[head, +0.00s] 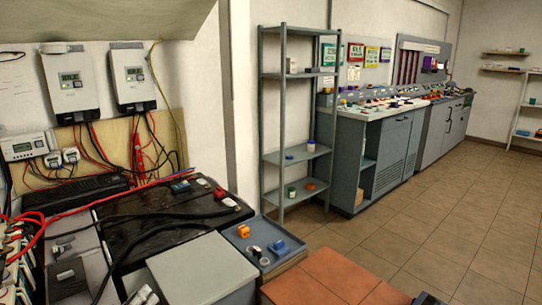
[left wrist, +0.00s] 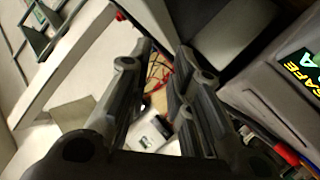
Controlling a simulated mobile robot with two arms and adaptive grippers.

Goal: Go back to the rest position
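My left gripper (left wrist: 165,52) fills the middle of the left wrist view. Its two dark fingers stand apart with nothing between them. Through the gap I see a white box-shaped device (left wrist: 150,132) and red wires, out of the fingers' reach. In the head view, a small part of what looks like my left gripper (head: 143,296) shows at the bottom edge, beside a grey box top. A dark shape at the bottom right edge looks like the tip of my right gripper (head: 426,298); its fingers cannot be made out.
A grey box (head: 203,268) and a tray (head: 286,240) with small parts stand close in front. Black batteries (head: 160,225) with cables lie to the left, below two wall inverters (head: 133,75). A shelf rack (head: 265,130) and workbench (head: 370,150) stand behind. Tiled floor (head: 440,225) is clear at right.

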